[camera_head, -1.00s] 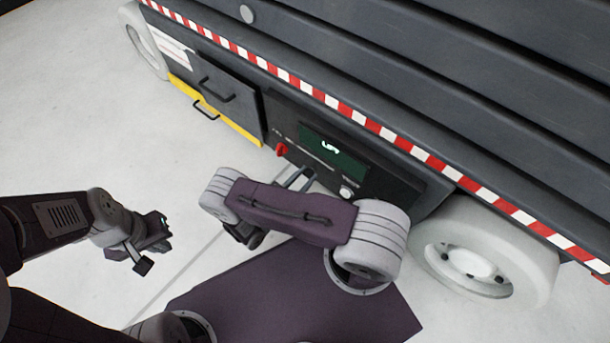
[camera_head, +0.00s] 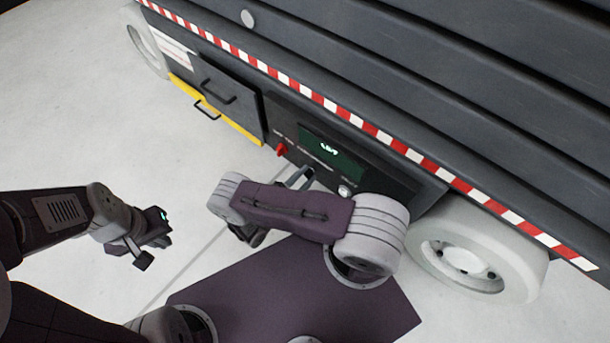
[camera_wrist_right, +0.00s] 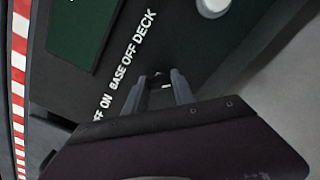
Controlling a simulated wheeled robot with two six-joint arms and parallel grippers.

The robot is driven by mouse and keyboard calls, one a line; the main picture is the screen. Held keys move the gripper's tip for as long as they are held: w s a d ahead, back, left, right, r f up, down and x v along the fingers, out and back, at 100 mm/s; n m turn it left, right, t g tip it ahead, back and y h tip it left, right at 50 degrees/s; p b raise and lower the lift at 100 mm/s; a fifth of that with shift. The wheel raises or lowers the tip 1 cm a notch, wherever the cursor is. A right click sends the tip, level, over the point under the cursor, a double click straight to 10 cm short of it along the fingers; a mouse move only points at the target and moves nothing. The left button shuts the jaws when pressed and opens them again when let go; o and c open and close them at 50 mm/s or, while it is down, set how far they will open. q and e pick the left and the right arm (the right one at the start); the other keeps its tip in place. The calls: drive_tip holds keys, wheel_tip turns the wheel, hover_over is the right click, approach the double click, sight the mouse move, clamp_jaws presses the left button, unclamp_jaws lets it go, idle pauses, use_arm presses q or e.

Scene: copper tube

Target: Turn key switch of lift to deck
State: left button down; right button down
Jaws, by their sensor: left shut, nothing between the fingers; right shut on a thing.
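The lift's control panel (camera_head: 300,150) is on the side of the dark vehicle, with white lettering (camera_wrist_right: 125,70) reading "BASE OFF DECK" in the right wrist view. My right gripper (camera_wrist_right: 163,80) is at the panel beside this lettering, its two fingers shut on a small part, taken to be the key switch (camera_wrist_right: 165,87). The switch is mostly hidden between the fingers, and its angle cannot be told. In the head view the right gripper (camera_head: 304,176) is partly hidden behind my own arm. My left gripper (camera_head: 158,238) is shut and empty, over the floor at the left.
A green display (camera_head: 332,153) with small pale characters is on the panel. A red knob (camera_head: 281,150) sits left of the gripper and a white round button (camera_head: 345,191) right of it. A wheel (camera_head: 470,262) stands at the right. The floor at the left is clear.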

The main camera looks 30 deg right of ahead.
idle(0.4)
drive_tip(key=c, duration=1)
unclamp_jaws()
drive_tip(key=shift+c, duration=0.2)
drive_tip(key=shift+a, duration=0.1)
